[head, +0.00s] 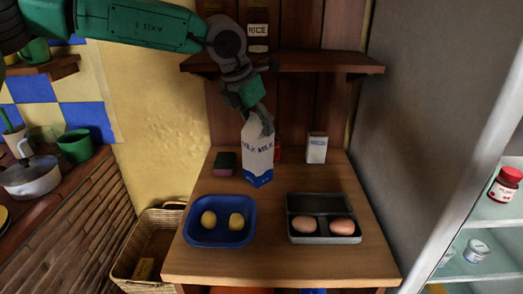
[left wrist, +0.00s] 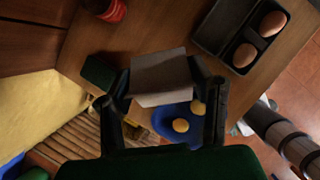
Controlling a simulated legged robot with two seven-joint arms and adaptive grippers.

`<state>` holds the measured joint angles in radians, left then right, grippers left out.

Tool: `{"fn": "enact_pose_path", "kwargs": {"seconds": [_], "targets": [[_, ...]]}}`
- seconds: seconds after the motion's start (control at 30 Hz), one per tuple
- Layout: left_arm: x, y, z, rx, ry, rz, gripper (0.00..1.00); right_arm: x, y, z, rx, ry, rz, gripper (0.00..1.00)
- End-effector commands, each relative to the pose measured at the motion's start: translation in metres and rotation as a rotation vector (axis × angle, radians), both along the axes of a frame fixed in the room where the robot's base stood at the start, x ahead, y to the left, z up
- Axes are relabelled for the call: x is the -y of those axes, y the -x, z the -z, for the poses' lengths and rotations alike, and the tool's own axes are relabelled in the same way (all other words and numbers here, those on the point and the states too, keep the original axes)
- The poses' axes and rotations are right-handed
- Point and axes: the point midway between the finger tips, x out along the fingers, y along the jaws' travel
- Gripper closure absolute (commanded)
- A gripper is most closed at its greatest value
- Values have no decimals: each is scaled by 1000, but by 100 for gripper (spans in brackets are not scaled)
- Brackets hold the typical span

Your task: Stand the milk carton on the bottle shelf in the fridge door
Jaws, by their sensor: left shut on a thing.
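The white and blue milk carton (head: 258,160) is upright over the back middle of the wooden table. My left gripper (head: 262,125) comes from above and is shut on the carton's upper part. In the left wrist view the carton's pale top (left wrist: 160,78) sits between the two fingers (left wrist: 165,95). I cannot tell whether its base touches the table. The fridge (head: 485,215) shows at the right edge, with pale shelves inside a white frame. I cannot make out the bottle shelf in the door. My right gripper is not in view.
On the table (head: 275,262) are a blue tray (head: 220,238) with two yellow fruits, a grey egg box (head: 325,238), a small white box (head: 316,148) and a dark green-pink block (head: 224,163). A wooden shelf (head: 300,62) hangs above. A red-lidded jar (head: 505,184) and a white tub (head: 476,250) occupy fridge shelves.

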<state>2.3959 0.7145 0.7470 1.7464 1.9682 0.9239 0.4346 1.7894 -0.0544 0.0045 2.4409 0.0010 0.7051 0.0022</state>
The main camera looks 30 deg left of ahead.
Motion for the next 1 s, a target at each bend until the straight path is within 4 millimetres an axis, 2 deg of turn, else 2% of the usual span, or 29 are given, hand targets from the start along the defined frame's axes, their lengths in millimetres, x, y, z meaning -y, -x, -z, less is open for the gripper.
{"fn": "enact_pose_path", "kwargs": {"seconds": [0.33,0.67,0.7,0.73,1.0], "targets": [[-1,0,46,2,1,0,100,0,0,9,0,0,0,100],[2,0,49,2,0,0,100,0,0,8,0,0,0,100],[1,0,51,-1,-1,-1,39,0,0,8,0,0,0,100],[1,0,51,-1,-1,-1,32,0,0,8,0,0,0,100],[-1,0,51,0,1,-2,32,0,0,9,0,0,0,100]]}}
